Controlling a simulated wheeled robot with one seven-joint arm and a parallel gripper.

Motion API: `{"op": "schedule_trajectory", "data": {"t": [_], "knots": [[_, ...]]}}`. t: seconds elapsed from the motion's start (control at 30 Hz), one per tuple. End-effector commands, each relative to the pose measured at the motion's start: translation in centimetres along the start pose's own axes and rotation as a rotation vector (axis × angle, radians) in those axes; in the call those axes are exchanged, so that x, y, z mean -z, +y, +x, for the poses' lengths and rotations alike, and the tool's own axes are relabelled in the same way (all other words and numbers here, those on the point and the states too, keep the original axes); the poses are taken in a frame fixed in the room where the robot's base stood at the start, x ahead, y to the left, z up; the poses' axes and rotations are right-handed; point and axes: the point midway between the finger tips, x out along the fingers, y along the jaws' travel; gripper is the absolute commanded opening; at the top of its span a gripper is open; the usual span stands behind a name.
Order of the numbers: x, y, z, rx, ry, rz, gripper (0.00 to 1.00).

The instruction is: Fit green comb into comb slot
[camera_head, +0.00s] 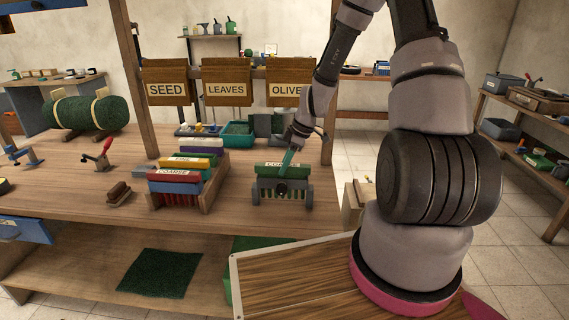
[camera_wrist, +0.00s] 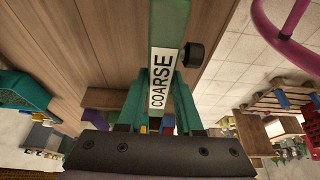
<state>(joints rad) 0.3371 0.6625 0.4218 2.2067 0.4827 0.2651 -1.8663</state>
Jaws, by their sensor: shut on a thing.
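The green comb (camera_head: 266,172) has a white label, partly hidden by a gripper finger in the head view. In the wrist view the green comb (camera_wrist: 168,25) shows its label, COARSE, between my fingers. My gripper (camera_head: 287,166) reaches down from behind and is shut on the comb's top bar; its teal fingers also show in the wrist view (camera_wrist: 161,85). The comb is level between the uprights of a small grey stand (camera_head: 309,192) with a dark round knob (camera_head: 282,188). Whether the comb is fully seated in the slot there, I cannot tell.
Left of the stand, a wooden rack (camera_head: 207,199) holds several combs, including a yellow one (camera_head: 190,162) and a red one (camera_head: 173,187). A teal tray (camera_head: 237,135) stands behind. Hanging boxes (camera_head: 227,82) and a wooden post (camera_head: 331,120) are close to my arm.

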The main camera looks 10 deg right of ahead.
Motion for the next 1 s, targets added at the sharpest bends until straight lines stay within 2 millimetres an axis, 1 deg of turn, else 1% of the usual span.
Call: {"op": "schedule_trajectory", "data": {"t": [0.5,0.53,0.6,0.87,1.0], "knots": [[-0.5,0.0,1.1,0.000,0.001,0.001,0.00],[-0.4,0.0,1.1,-0.001,0.001,0.000,0.46],[-0.4,0.0,1.1,-0.001,0.001,0.000,0.69],[-0.5,0.0,1.1,-0.001,0.001,0.000,0.69],[-0.5,0.1,0.5,-0.003,0.001,0.000,0.69]]}}
